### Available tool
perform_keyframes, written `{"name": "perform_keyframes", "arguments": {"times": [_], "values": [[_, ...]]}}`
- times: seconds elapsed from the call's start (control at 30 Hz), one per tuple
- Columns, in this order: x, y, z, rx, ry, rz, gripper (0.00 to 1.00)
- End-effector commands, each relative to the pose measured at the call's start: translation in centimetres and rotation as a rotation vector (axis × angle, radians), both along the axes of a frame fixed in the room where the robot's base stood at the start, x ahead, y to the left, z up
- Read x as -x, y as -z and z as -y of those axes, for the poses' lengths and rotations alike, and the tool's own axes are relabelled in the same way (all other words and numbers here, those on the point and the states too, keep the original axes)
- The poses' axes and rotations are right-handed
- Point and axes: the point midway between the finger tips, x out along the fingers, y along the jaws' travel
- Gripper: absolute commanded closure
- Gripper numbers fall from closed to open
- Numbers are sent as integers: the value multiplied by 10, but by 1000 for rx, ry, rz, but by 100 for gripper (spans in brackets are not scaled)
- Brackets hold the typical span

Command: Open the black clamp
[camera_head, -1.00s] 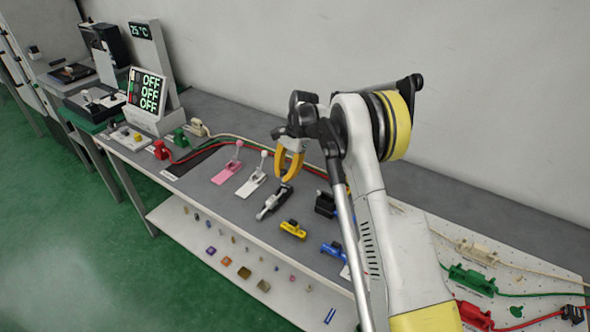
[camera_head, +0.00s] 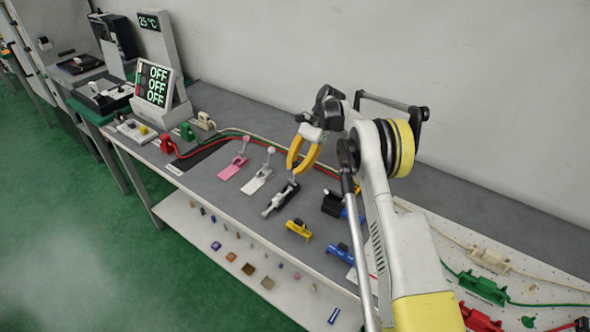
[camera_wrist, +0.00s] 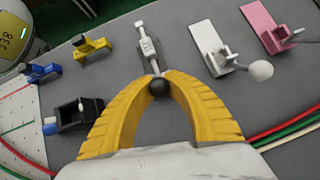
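The black clamp (camera_head: 279,202) lies on the grey tabletop, with a dark base and a silvery arm; it also shows in the wrist view (camera_wrist: 147,42), with a black ball knob (camera_wrist: 159,87). My gripper (camera_head: 297,174) has curved yellow fingers and hangs just above the knob end in the head view. In the wrist view my gripper's tips (camera_wrist: 162,76) are close together, with the knob showing in the narrow gap between them. Whether they press on the knob cannot be told.
A white clamp (camera_head: 257,180) and a pink clamp (camera_head: 233,168) stand to the left in the head view. A yellow fixture (camera_head: 298,229), a blue fixture (camera_head: 340,254) and a black block (camera_head: 332,203) are to the right. Red and green cables run behind.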

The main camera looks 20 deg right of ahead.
Motion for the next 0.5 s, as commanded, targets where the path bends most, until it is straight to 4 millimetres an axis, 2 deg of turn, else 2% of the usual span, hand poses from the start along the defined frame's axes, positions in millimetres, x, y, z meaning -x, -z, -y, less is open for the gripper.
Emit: {"name": "perform_keyframes", "arguments": {"times": [0.17, 0.2, 0.3, 0.5], "values": [[0, -4, -2, -7, -3, 0, 100], [0, -4, -2, -6, -3, 0, 83], [0, -3, -2, -4, -2, 0, 58], [0, -2, -1, -2, -1, 0, 58]]}}
